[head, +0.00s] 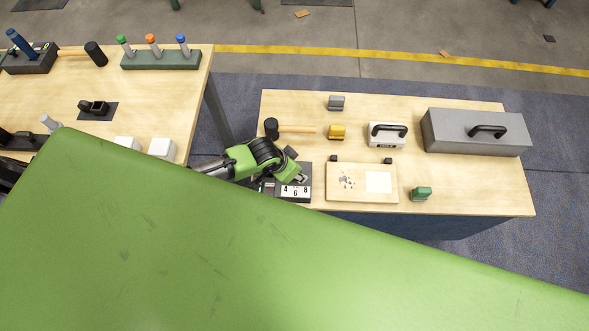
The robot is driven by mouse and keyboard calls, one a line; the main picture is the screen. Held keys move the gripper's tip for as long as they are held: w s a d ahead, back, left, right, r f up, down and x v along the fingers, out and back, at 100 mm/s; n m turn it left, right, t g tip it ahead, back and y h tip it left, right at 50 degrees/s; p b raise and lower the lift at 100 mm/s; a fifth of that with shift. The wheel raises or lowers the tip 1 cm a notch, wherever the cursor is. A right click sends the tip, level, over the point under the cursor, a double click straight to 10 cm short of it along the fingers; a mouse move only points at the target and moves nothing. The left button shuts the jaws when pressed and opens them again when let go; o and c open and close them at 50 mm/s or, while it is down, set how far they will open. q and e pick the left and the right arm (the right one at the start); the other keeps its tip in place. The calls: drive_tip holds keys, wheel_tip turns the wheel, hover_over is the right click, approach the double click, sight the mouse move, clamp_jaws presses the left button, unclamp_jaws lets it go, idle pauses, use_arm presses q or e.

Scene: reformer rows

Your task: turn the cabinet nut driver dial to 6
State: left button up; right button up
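The nut driver dial unit is a dark box (306,167) at the left front of the right-hand workbench. Its white plate (295,192) shows the numbers 4, 6 and 8, with 6 lowest in the middle. My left gripper (301,178), green and black, reaches in from the left and is right over the box just above the numbers. It hides the dial's knob, so I cannot tell its setting or whether the fingers touch it. The fingertips are too small to tell open from shut. My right gripper is not in view.
On the same bench are a mallet (296,129), a yellow block (337,132), a wooden board (345,196), a white case (386,142), a green block (421,194) and a grey toolbox (476,146). Another bench (150,95) stands left. A large green surface blocks the lower view.

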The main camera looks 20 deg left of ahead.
use_arm(q)
drive_tip(key=v, duration=1.2)
idle(0.6)
